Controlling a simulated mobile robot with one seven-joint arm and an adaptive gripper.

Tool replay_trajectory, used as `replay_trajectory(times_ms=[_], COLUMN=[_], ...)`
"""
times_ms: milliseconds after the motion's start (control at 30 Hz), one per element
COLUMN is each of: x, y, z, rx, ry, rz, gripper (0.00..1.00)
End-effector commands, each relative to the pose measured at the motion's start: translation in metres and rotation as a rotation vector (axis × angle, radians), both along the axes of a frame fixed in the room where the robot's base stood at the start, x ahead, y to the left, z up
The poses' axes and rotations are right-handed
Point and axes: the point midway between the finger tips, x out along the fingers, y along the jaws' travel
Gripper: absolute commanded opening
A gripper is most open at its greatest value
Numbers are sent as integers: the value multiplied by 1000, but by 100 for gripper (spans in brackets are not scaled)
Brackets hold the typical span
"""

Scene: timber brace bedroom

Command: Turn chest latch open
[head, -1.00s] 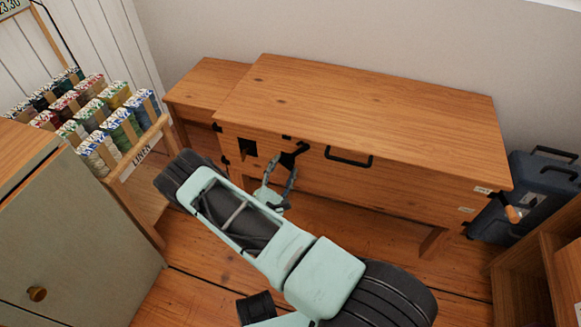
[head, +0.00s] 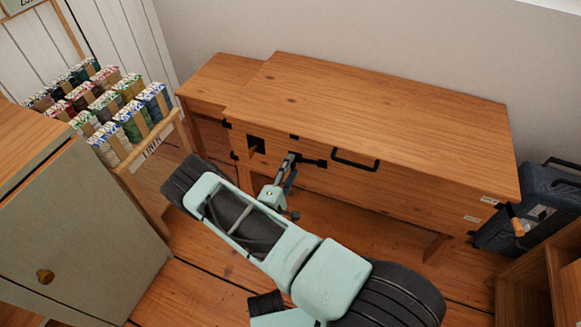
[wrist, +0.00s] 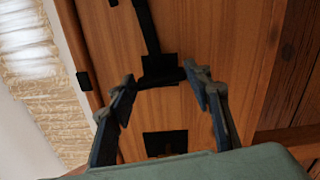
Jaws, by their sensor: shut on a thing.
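The wooden chest (head: 400,105) stands against the wall with its lid down. Its black latch (head: 313,162) is on the front face, left of the black handle (head: 355,160), and looks roughly level in the head view. My gripper (head: 289,160) is at the latch's left end. In the wrist view, the latch (wrist: 160,72) shows as a dark piece between the two fingertips of my gripper (wrist: 160,80), which is shut on it. The exact finger contact is small and partly hidden in the head view.
A dark blue case (head: 540,215) is at right. Some floor in front is free.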

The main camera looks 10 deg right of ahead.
Motion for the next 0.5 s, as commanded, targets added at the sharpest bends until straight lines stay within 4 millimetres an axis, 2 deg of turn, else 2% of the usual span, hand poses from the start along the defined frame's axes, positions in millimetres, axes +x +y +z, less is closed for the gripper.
replay_trajectory(times_ms=[500], x=[3], y=[0], z=[1], rx=[149], ry=[-105], rz=[3], gripper=[2])
